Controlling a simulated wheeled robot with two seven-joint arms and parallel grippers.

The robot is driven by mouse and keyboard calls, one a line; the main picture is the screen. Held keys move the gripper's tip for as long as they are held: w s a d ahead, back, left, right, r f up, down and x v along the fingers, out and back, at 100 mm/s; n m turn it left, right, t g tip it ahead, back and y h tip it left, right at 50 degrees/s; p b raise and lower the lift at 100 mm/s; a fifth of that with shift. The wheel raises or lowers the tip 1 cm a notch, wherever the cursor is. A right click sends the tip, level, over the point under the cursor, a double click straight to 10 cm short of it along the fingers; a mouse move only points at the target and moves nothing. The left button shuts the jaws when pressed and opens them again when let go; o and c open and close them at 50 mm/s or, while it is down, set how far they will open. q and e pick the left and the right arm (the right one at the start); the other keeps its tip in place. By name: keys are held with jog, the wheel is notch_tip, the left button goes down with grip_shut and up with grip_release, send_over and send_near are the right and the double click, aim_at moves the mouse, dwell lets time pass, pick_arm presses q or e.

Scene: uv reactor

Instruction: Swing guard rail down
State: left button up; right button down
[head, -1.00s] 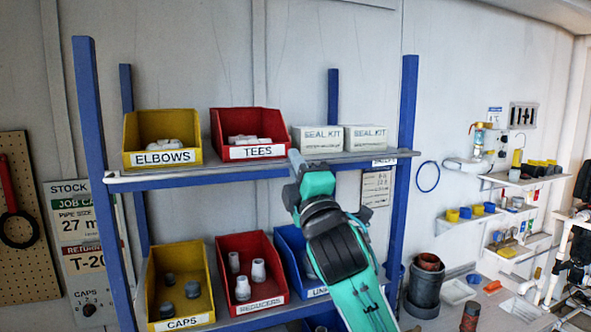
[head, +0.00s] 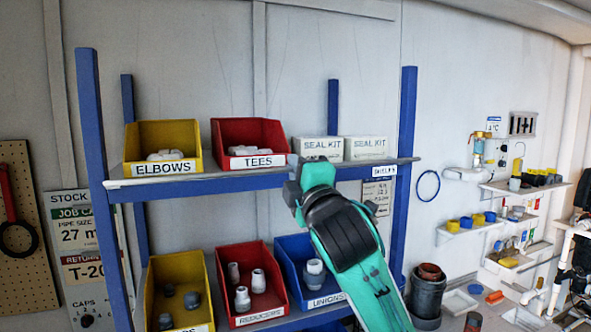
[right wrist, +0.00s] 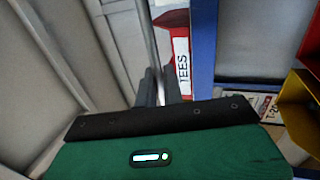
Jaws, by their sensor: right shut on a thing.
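The guard rail (head: 240,172) is a thin pale grey bar along the front edge of the upper shelf, below the bins marked ELBOWS and TEES. My right gripper (head: 295,166) is at the rail, a little right of the TEES bin, reaching up from the lower right. In the right wrist view the rail (right wrist: 149,45) runs down between the dark fingers (right wrist: 158,88), which are shut on it. The hand hides part of the rail in the head view. My left gripper is in neither view.
Yellow ELBOWS (head: 163,140) and red TEES (head: 247,130) bins and white seal kit boxes (head: 320,148) stand on the upper shelf. Caps, reducers (head: 250,285) and unions bins sit below. Blue posts (head: 402,130) frame the rack. Wall shelves (head: 525,187) are at the right.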

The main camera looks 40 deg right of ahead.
jog(key=c, duration=1.6)
grip_release()
jog(key=b+v, duration=1.3)
jog(key=shift+s+f+b, duration=0.1)
jog(key=shift+s+b, duration=0.2)
jog(key=shift+s, duration=0.05)
